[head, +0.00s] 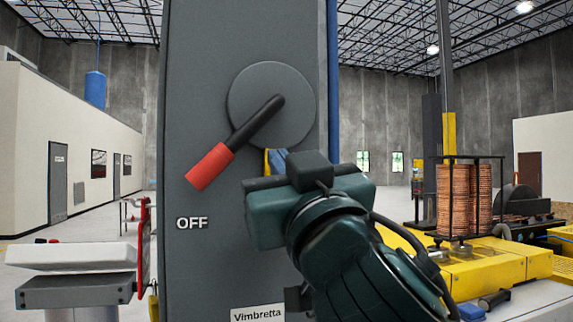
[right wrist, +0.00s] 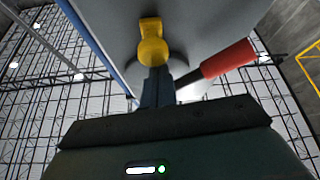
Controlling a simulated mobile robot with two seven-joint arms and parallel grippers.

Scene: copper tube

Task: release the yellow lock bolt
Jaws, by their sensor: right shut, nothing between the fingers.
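The yellow lock bolt (right wrist: 152,42) shows in the right wrist view on the grey panel, with a rounded head. In the head view only a thin yellow edge of it (head: 267,163) shows beside my fingers; the rest is hidden. My right gripper (right wrist: 157,74) is shut and empty, its blue-grey fingertips at the bolt's near end. I cannot tell whether they touch it. In the head view the right gripper (head: 279,158) is just below the round disc (head: 290,85). The lever with a red grip (head: 210,167) points down-left toward the OFF label. My left gripper is out of view.
The tall grey cabinet (head: 200,270) fills the middle, with a Vimbretta label (head: 258,313) low down. A grey and white bench-like unit (head: 75,275) stands at left. Copper coils (head: 465,195) stand on yellow machinery (head: 450,270) at right.

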